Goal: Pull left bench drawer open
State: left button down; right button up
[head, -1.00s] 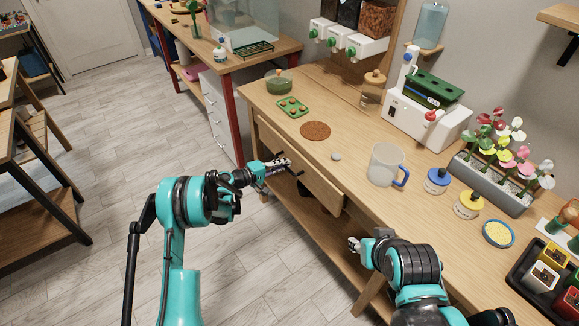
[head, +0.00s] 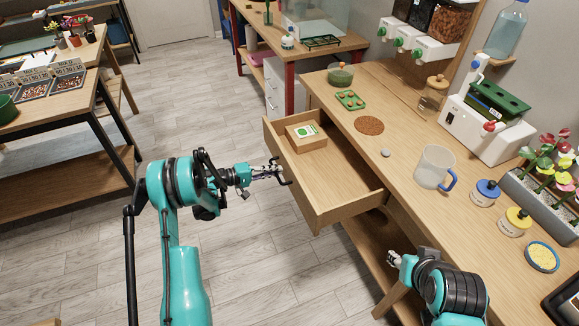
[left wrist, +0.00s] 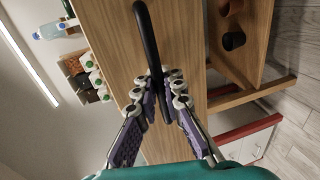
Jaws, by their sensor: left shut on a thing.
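The left bench drawer (head: 325,167) is wooden and stands pulled well out from the bench, its inside showing in the head view. In it, at the far-left end, lies a small wooden box (head: 306,143) with a white and green packet (head: 301,131). My left gripper (head: 272,171) is at the drawer's front, shut on the dark bar handle (left wrist: 146,32). The left wrist view shows its fingers (left wrist: 158,88) closed around that bar, against the wooden drawer front (left wrist: 110,45). My right gripper (head: 394,258) is low beside the bench's front; its fingers are too small to read.
A lower shelf (head: 372,245) lies beneath. The floor left of the drawer is clear.

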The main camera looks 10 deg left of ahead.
pick_arm(q)
jog(key=shift+f+v, duration=0.25)
jog(key=shift+v, duration=0.9)
jog(key=c, duration=1.9)
grip_release()
jog(key=v, duration=1.2)
jog(key=shift+a, duration=0.1)
